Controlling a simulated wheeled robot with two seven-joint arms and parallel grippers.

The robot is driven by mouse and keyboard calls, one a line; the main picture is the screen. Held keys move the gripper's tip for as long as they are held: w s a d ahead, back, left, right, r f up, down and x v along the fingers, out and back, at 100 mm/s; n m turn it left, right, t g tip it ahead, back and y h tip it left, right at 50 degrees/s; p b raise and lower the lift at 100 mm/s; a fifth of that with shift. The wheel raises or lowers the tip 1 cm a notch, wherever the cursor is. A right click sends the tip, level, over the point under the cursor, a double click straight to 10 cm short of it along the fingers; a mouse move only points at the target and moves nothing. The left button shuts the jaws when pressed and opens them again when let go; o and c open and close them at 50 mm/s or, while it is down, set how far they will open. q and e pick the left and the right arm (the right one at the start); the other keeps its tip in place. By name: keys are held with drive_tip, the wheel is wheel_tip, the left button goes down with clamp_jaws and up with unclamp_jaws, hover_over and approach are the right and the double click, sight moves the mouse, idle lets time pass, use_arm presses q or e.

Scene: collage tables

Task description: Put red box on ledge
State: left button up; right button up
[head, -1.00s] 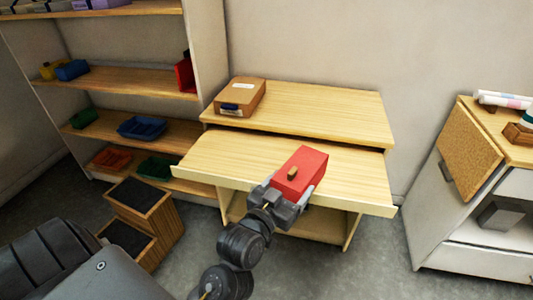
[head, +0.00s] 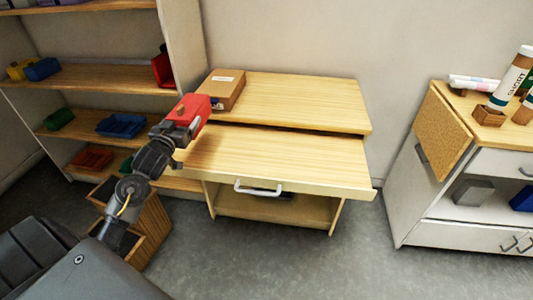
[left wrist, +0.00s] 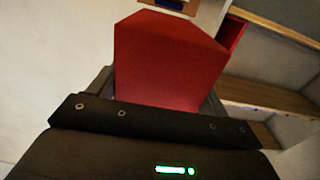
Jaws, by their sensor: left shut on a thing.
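My left gripper (head: 178,127) is shut on the red box (head: 190,108) and holds it raised at the left end of the desk, in front of the cardboard box in the head view. The red box also fills the middle of the left wrist view (left wrist: 170,62), between the fingers. The raised back ledge of the desk (head: 300,100) is bare apart from the cardboard box (head: 222,88) at its left end. The lower desktop (head: 270,158) in front is empty. My right gripper does not show.
A shelf unit (head: 100,78) with coloured bins and a red item (head: 162,70) stands close on the left. A wooden step box (head: 150,225) stands below my left arm.

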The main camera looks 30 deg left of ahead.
use_arm(q)
drive_tip(key=shift+r, duration=0.1)
drive_tip(key=shift+w+d, duration=0.1)
drive_tip(key=shift+d, duration=0.05)
drive_tip(key=shift+w+d+f+p, duration=0.25)
drive_tip(key=shift+w+d+f, duration=1.05)
drive_tip(key=shift+d+f, duration=0.45)
drive_tip(key=shift+w+d+f+p, duration=0.2)
drive_tip(key=shift+w+d+f, duration=1.2)
drive_tip(key=shift+d, duration=0.5)
drive_tip(key=shift+w+d+f+p, duration=0.25)
drive_tip(key=shift+w+d+f, duration=0.9)
drive_tip(key=shift+d+f, duration=0.65)
wheel_tip(320, 180, down, 2)
drive_tip(key=shift+w+d+f+p, duration=0.1)
drive_tip(key=shift+d+p, duration=0.05)
drive_tip(key=shift+p, duration=0.15)
drive_tip(key=shift+f, duration=0.45)
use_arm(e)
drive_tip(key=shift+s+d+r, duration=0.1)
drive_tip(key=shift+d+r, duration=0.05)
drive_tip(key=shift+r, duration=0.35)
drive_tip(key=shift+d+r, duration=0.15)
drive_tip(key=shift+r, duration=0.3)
